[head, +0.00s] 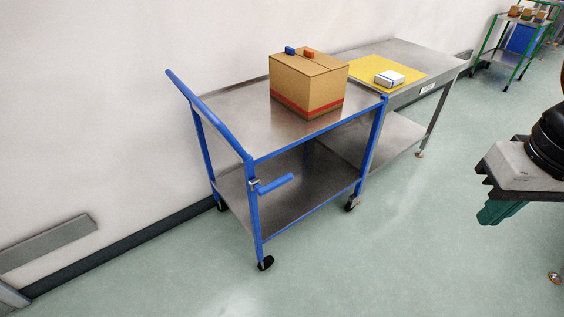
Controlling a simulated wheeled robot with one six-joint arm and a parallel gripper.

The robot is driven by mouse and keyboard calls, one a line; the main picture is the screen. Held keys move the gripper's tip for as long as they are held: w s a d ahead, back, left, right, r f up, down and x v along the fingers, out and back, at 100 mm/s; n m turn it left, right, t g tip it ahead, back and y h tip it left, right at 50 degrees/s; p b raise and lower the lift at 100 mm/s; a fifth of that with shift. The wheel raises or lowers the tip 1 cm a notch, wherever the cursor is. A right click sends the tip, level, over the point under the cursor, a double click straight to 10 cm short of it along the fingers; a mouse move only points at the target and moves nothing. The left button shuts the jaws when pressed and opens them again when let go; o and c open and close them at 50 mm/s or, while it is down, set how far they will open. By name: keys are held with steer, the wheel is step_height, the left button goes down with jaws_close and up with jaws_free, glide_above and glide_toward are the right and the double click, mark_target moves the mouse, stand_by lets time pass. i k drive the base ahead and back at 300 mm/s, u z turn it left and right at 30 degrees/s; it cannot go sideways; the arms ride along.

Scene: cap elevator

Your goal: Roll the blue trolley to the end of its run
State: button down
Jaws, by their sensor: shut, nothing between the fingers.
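The blue trolley (253,208) stands along the wall in the head view, with a blue tubular frame, two metal shelves and dark casters. Its sloping blue push bar (208,115) is at the left end. A short blue grip (275,184) sticks out from the near left post. A cardboard box (307,86) with a red stripe sits on the top shelf, with a small blue block (290,50) and an orange block (309,53) on it. My gripper (492,217), with green fingers, is shut at the right edge, well apart from the trolley.
A steel table (438,62) stands at the trolley's right end, with a yellow mat (412,71) and a white box (389,78). A green-framed cart (490,53) is at the back right. The floor in front of the trolley is clear.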

mark_target(270, 141)
steer(key=u, duration=0.45)
steer(key=k, duration=0.55)
steer(key=u, duration=0.95)
steer(key=i, duration=1.35)
steer(key=z, duration=0.65)
